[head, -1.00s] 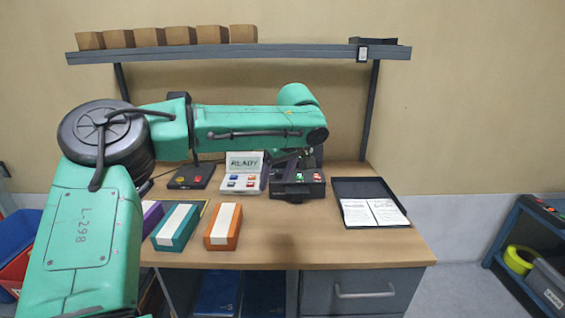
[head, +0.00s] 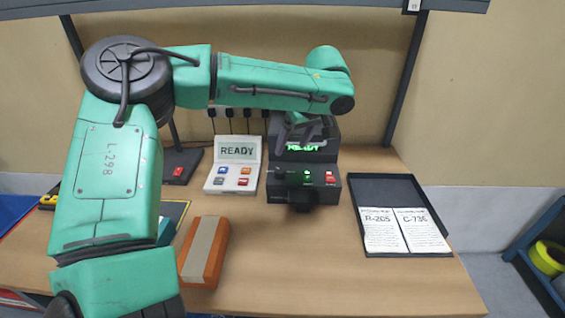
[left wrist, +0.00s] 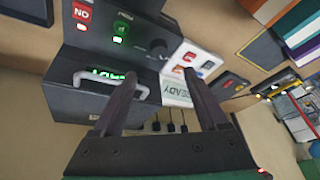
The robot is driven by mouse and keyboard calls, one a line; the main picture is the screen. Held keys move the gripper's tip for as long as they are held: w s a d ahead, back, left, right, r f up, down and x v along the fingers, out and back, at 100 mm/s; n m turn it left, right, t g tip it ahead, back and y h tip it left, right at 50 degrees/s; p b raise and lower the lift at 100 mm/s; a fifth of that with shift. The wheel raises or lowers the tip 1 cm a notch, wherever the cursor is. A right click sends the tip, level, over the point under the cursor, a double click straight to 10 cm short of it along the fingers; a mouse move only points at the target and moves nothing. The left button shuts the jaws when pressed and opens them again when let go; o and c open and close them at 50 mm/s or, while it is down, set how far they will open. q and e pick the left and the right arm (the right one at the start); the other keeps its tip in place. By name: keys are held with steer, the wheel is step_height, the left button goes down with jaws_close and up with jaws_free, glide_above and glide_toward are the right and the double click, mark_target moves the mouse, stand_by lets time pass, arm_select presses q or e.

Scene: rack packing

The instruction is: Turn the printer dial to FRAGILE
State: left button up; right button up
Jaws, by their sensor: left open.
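The printer (head: 325,196) is a dark box on the table with a green-lit READY display, a green-lit button and a red button. It also shows in the left wrist view (left wrist: 70,95). Its black round dial (left wrist: 158,47) is in the left wrist view; which setting it points to is too small to read. My left gripper (head: 303,128) is open and empty, above the back of the printer in the head view. In the left wrist view its two dark fingers (left wrist: 160,100) are spread and apart from the dial. My right gripper is not in view.
A white panel (head: 252,183) with a READY screen and coloured buttons stands left of the printer. A black tray (head: 375,187) with two printed sheets lies to the right. An orange box (head: 219,262) lies front left. The front middle of the table (head: 330,265) is clear.

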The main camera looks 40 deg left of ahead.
arm_select(q)
glide_toward(280, 170)
steer(key=f, duration=0.2)
steer(key=x, duration=0.2)
steer(key=p+x, duration=0.1)
steer(key=x, duration=0.3)
steer(key=shift+w+a+r+p, duration=0.15)
steer(key=shift+w+a+p, duration=0.1)
steer(key=shift+a+p, duration=0.15)
steer(key=shift+f, duration=0.3)
steer(key=shift+s, duration=0.15)
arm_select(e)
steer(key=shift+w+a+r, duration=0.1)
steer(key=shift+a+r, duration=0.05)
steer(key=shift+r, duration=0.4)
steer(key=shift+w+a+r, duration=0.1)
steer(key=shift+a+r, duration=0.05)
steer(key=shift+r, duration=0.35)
arm_select(q)
steer(key=shift+f, duration=0.1)
steer(key=c, duration=0.9)
jaws_close()
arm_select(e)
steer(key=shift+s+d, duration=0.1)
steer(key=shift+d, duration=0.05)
